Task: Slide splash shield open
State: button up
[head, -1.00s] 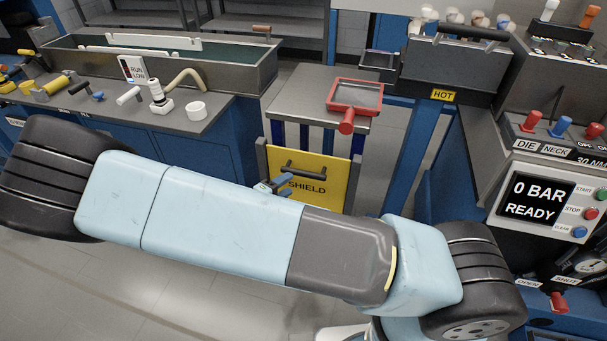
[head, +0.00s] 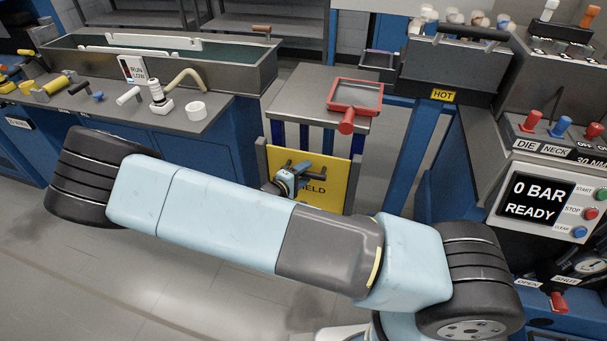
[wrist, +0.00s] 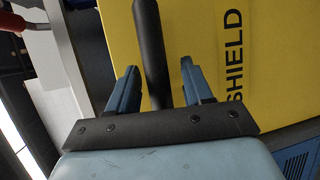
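The yellow splash shield (head: 336,193) stands upright under the grey bench between the two machines. It also fills much of the wrist view (wrist: 222,45), with the word SHIELD running sideways. Its dark bar handle (wrist: 149,45) passes between the two blue fingers of my gripper (wrist: 155,85). The fingers are open, one on each side of the bar, with a visible gap on both sides. In the head view my gripper (head: 290,176) is in front of the shield's left part and hides part of the handle and lettering.
A red tray (head: 355,96) with a red handle sits on the grey bench (head: 297,98) above the shield. A blue cabinet (head: 205,150) stands left of it, and a blue post (head: 410,160) stands to the right. The 0 BAR READY panel (head: 541,200) is farther right.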

grip_shut()
jog(key=shift+a, duration=0.1)
dwell(0.4)
